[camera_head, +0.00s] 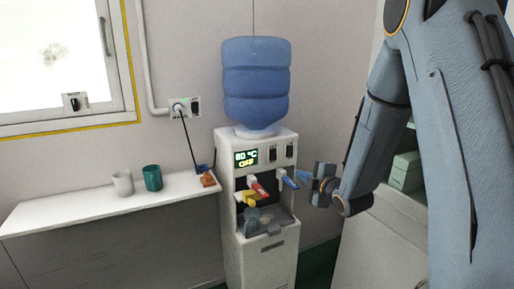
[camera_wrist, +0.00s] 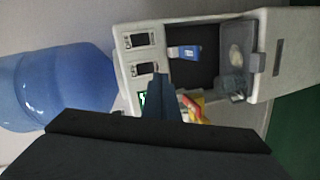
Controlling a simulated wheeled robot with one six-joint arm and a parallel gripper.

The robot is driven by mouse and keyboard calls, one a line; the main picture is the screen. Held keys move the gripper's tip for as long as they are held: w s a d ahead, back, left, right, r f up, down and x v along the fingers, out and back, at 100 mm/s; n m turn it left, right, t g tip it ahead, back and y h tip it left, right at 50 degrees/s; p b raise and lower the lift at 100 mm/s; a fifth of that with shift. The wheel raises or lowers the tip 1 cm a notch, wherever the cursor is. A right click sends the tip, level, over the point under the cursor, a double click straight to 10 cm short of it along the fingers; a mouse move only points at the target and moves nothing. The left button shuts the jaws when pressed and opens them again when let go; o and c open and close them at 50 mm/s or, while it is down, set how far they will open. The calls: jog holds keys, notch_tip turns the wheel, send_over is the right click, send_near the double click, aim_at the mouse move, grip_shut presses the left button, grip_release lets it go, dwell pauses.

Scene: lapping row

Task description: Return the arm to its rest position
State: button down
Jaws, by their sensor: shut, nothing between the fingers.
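My gripper (camera_head: 306,177) is shut and empty, in the air just right of the water dispenser's front, close to its blue tap (camera_head: 288,182). My blue-grey arm comes down from the upper right of the head view. In the wrist view my gripper (camera_wrist: 160,80) points at the dispenser, which appears turned on its side. The blue tap (camera_wrist: 185,52) lies just beyond the fingertips there. A gap between fingers and tap cannot be judged surely.
The water dispenser (camera_head: 258,262) carries a blue bottle (camera_head: 256,82) and a display reading 80 °C OFF. Red (camera_head: 258,188) and yellow (camera_head: 247,199) parts jut from its front. A white shelf (camera_head: 80,212) at left holds a white cup (camera_head: 122,183) and a teal cup (camera_head: 152,178).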

jog(key=s+f+m+g+h, duration=0.2)
jog(key=s+m+g, duration=0.5)
jog(key=s, duration=1)
jog(key=s+f+m+g+h, duration=0.2)
jog(key=s+m+g, duration=0.5)
jog(key=s, duration=1.1)
jog(key=f+m, duration=0.1)
jog(key=m, duration=0.3)
jog(key=shift+s+a, duration=0.15)
jog(key=shift+s, duration=0.2)
